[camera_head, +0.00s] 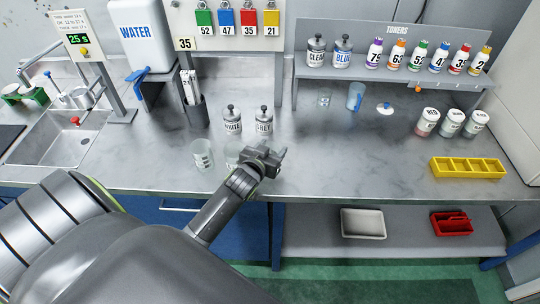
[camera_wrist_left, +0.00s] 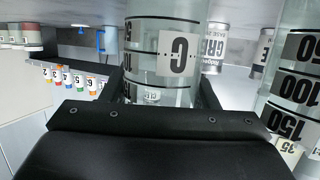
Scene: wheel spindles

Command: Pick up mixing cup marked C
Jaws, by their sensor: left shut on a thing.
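The clear mixing cup marked C (camera_wrist_left: 160,52) fills the middle of the left wrist view, upside down there, with black graduation lines and a C label. My left gripper (camera_head: 262,160) is shut on it, one dark finger on each side of the cup. In the head view the gripper is at the front part of the counter, and the cup (camera_head: 233,152) is mostly hidden behind it. I cannot tell whether the cup is clear of the counter. A second clear graduated cup (camera_head: 202,155) stands just left; it is also at the right of the wrist view (camera_wrist_left: 298,85). My right gripper is not in view.
White and grey tint bottles (camera_head: 264,122) stand just behind the gripper. A toner shelf (camera_head: 390,72), a blue-handled jug (camera_head: 355,97), several lidded jars (camera_head: 450,122) and a yellow tray (camera_head: 467,168) are to the right. A sink (camera_head: 75,140) is left. The counter's middle right is clear.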

